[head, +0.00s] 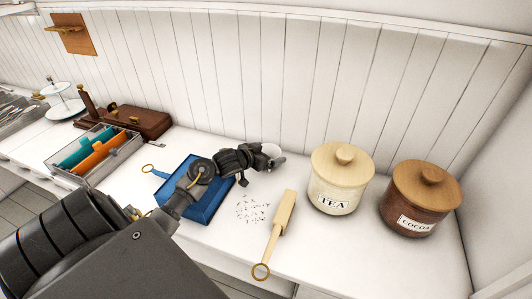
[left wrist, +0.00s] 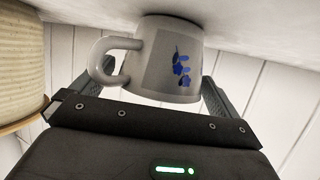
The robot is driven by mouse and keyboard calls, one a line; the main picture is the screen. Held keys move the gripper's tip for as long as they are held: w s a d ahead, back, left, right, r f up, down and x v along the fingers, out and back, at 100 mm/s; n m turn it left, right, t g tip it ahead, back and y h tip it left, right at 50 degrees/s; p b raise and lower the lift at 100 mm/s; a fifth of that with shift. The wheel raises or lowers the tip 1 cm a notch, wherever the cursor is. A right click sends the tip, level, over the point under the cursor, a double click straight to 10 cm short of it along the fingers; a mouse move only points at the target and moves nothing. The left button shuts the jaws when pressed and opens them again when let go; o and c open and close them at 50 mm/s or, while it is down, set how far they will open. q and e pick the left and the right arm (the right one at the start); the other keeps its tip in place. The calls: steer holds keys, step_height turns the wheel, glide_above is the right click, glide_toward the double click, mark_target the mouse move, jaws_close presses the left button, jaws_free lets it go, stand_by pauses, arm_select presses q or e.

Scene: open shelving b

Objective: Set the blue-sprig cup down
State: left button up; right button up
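The blue-sprig cup (left wrist: 172,62) is pale, with blue flowers on its side and its handle to the left in the left wrist view. That view is upside down: the counter is at the top and the cup's base is toward it. Whether the base touches the counter is unclear. My left gripper (left wrist: 147,88) has its fingers wide on either side; the left finger is apart from the cup's body, beyond the handle. In the head view the cup (head: 274,151) is mostly hidden behind my left gripper (head: 266,159), near the back wall. My right gripper is out of view.
A tea canister (head: 340,180) and a cocoa canister (head: 418,200) stand to the right. A file box (head: 93,153) stands left.

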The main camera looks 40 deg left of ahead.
arm_select(q)
steer(key=shift+r, duration=0.2)
steer(key=v, duration=1.2)
steer(key=shift+p, duration=0.4)
